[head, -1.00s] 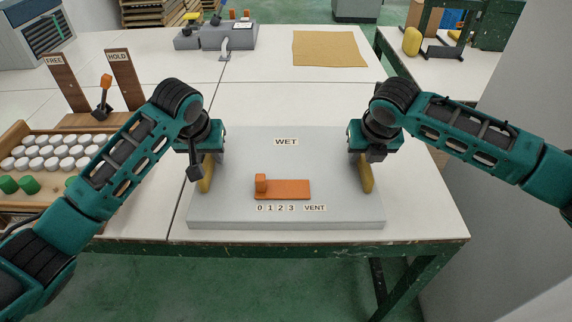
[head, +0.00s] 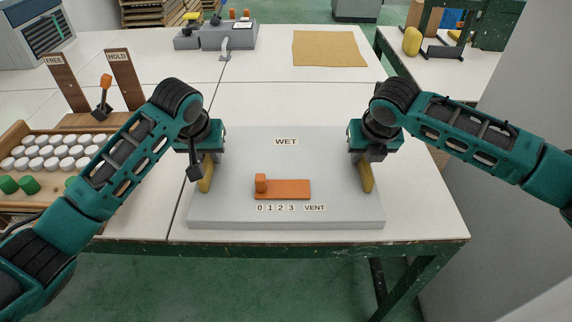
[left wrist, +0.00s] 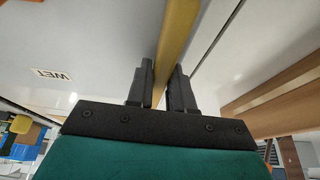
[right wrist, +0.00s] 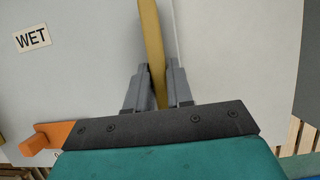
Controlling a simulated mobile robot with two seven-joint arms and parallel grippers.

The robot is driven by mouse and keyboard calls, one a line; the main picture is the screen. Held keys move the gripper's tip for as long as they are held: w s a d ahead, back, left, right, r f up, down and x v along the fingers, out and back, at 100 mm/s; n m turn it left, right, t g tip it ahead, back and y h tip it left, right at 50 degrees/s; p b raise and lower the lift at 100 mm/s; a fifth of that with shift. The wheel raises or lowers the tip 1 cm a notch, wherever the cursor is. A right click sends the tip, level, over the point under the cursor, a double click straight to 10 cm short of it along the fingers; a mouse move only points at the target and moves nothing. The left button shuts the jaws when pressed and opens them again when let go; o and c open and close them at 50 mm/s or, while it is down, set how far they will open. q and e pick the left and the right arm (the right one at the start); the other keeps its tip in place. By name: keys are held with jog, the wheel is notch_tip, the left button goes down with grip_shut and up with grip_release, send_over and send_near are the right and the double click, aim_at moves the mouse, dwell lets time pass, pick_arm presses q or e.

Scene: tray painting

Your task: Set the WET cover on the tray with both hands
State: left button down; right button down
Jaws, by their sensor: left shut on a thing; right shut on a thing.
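The WET cover (head: 285,168) is a flat light-grey box lid near the table's front edge, with a WET label, an orange vent slider (head: 285,189) and a yellow handle at each side. The slider's knob is at the left end, by the 0. My left gripper (head: 206,160) is shut on the left yellow handle (head: 205,178); the left wrist view shows that handle (left wrist: 176,40) between the fingers. My right gripper (head: 367,160) is shut on the right yellow handle (head: 366,178), also seen in the right wrist view (right wrist: 152,40). The tray is not visible; anything under the cover is hidden.
A wooden rack (head: 12,150) of white and green round pieces stands at the left. Behind it is a lever (head: 103,98) between FREE and HOLD posts. A grey device (head: 228,36) and a tan sheet (head: 330,48) lie at the back. The table behind the cover is clear.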

pick_arm(q)
jog(key=shift+r, duration=0.2)
pick_arm(e)
jog(key=shift+r, duration=0.2)
